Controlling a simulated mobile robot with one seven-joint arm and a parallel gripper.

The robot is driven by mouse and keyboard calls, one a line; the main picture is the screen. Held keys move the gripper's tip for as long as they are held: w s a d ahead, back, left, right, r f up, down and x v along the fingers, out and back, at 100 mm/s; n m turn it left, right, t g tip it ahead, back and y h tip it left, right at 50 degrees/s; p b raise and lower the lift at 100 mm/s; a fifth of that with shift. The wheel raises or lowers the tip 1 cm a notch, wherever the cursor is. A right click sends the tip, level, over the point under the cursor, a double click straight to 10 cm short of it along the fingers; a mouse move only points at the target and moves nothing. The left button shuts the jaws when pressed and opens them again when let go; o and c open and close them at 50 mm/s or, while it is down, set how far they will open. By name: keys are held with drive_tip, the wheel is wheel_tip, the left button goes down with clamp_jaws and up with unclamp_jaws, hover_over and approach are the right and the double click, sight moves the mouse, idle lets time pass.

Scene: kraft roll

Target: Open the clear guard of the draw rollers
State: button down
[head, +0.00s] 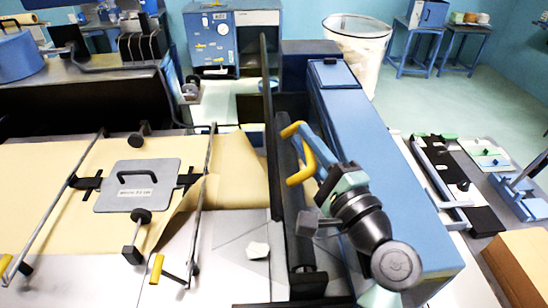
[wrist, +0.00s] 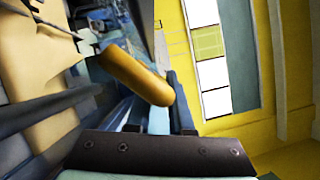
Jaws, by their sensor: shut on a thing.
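A curved yellow handle (head: 299,177) stands at the draw rollers, between the paper table and the long blue housing. My gripper (head: 316,152) reaches it from the right and is shut on it. In the wrist view the yellow handle (wrist: 135,75) runs up to the dark fingers of my gripper (wrist: 158,104), with its far end leading away to the upper left. A dark roller (head: 296,215) lies just left of my wrist. The clear sheet of the guard is hard to make out, and I cannot tell how far it is raised.
A tall thin dark upright (head: 267,95) stands left of the handle. The long blue housing (head: 365,160) is close on my right. Brown paper (head: 60,210) covers the table at left, with a grey plate (head: 137,186) on it. A white scrap (head: 258,250) lies nearby.

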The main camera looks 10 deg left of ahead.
drive_tip(key=w+d+r+m+t, duration=0.1)
drive_tip(key=w+d+m, duration=0.1)
drive_tip(key=d+m, duration=0.2)
drive_tip(key=w+d+r+m+t+h+b, duration=0.1)
drive_tip(key=d+m, duration=0.3)
drive_tip(key=d, duration=0.6)
drive_tip(key=shift+w+d+r+m+t, duration=0.3)
drive_tip(key=shift+w+r+t, duration=0.2)
drive_tip(key=shift+t, duration=0.3)
drive_tip(key=shift+w+f, duration=0.1)
drive_tip(key=c, duration=0.8)
unclamp_jaws()
drive_tip(key=shift+f+b, duration=0.1)
drive_tip(key=shift+b, duration=0.2)
drive_tip(key=b+v, duration=0.5)
drive_tip(key=v, duration=0.8)
